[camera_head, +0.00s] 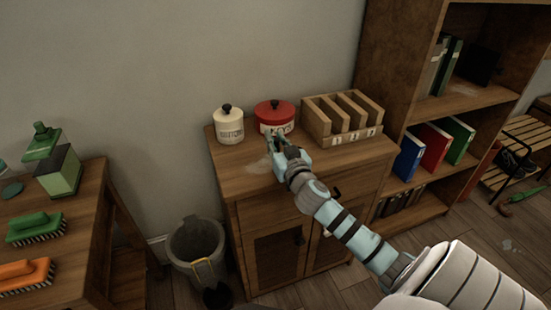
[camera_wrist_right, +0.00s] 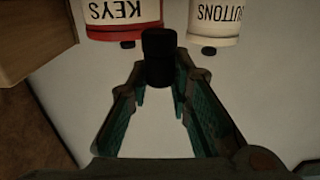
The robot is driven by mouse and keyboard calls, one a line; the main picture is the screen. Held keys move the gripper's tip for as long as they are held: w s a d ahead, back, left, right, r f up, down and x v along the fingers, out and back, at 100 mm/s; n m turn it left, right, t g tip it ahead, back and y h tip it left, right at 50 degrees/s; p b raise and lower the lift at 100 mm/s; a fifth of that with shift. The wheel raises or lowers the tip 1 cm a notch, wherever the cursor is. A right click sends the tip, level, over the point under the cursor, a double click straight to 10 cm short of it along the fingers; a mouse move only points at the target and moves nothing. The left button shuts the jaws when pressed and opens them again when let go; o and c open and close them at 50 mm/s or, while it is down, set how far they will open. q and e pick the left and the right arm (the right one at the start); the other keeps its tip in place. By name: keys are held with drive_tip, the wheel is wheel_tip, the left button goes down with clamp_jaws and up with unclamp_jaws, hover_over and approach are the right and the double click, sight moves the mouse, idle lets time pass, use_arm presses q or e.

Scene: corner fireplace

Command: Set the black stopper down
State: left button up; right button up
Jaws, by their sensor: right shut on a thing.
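The black stopper (camera_wrist_right: 158,58) is a short dark cylinder between the fingertips of my right gripper (camera_wrist_right: 158,75). My right gripper is shut on it. In the head view my right gripper (camera_head: 278,140) is over the top of the wooden cabinet (camera_head: 235,165), just in front of the red KEYS canister (camera_head: 271,109). The stopper cannot be made out there. I cannot tell whether it touches the cabinet top. The wrist view is upside down. My left gripper is not in view.
A white BUTTONS canister (camera_head: 229,126) stands left of the red one, and a wooden divided rack (camera_head: 341,117) stands right of it. The cabinet top's front left is clear. A grey bin (camera_head: 197,250) stands on the floor. A side table (camera_head: 75,220) holds brushes.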

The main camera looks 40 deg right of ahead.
wheel_tip(320, 180, down, 4)
drive_tip(key=shift+r+b, duration=0.1)
drive_tip(key=shift+b, duration=0.75)
drive_tip(key=o, duration=0.8)
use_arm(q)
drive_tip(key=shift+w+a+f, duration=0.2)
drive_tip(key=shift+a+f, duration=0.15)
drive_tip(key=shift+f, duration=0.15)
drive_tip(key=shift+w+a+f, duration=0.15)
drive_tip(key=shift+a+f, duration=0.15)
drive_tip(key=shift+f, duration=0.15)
